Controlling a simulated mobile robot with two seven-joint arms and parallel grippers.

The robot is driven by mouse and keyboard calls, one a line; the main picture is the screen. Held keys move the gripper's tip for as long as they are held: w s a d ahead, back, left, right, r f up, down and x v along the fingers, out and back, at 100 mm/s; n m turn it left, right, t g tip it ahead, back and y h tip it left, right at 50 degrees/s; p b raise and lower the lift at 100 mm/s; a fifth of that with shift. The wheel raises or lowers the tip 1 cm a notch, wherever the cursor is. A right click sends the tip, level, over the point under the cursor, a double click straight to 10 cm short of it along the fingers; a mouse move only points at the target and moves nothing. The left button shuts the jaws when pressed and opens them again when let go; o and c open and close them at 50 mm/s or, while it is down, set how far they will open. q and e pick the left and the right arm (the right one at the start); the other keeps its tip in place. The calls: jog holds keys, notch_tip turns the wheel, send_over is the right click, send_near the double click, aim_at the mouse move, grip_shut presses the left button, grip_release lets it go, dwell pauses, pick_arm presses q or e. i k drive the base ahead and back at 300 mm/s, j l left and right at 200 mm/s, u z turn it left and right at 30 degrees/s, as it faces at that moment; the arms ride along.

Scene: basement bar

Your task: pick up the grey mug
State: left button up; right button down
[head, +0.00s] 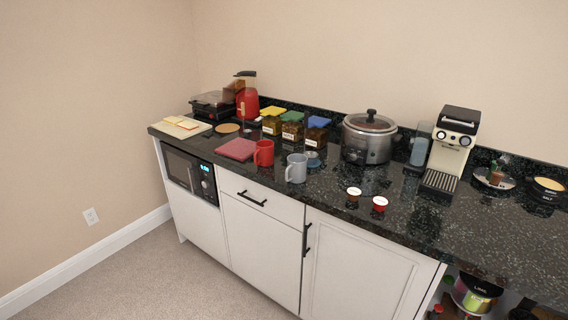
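The grey mug (297,168) stands upright on the dark speckled countertop (330,192), close to its front edge. Its handle points to the left. A red mug (264,153) stands just left of it and a little farther back. A small blue-grey lidded item (313,159) sits right behind the grey mug on its right side. Neither of my grippers shows in the head view.
Right are a slow cooker (369,138), small cups (379,204) and a coffee machine (450,149). A microwave (190,173) sits below the counter. Carpet in front is clear.

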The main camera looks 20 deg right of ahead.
aim_at(296, 172)
jog(key=i+j+z, duration=0.1)
jog(key=z, duration=1.25)
jog(key=j+z, duration=0.45)
jog(key=i+j+z, duration=0.1)
jog(key=j+z, duration=0.2)
jog(key=z, duration=0.15)
jog(key=j+z, duration=0.2)
jog(key=j, duration=0.25)
jog(key=k+j+z, duration=0.2)
jog(key=j, duration=0.65)
jog(key=k+j, duration=0.15)
jog(key=j, duration=0.25)
jog(key=j+z, duration=0.1)
jog(key=j, duration=0.35)
jog(key=i, duration=0.1)
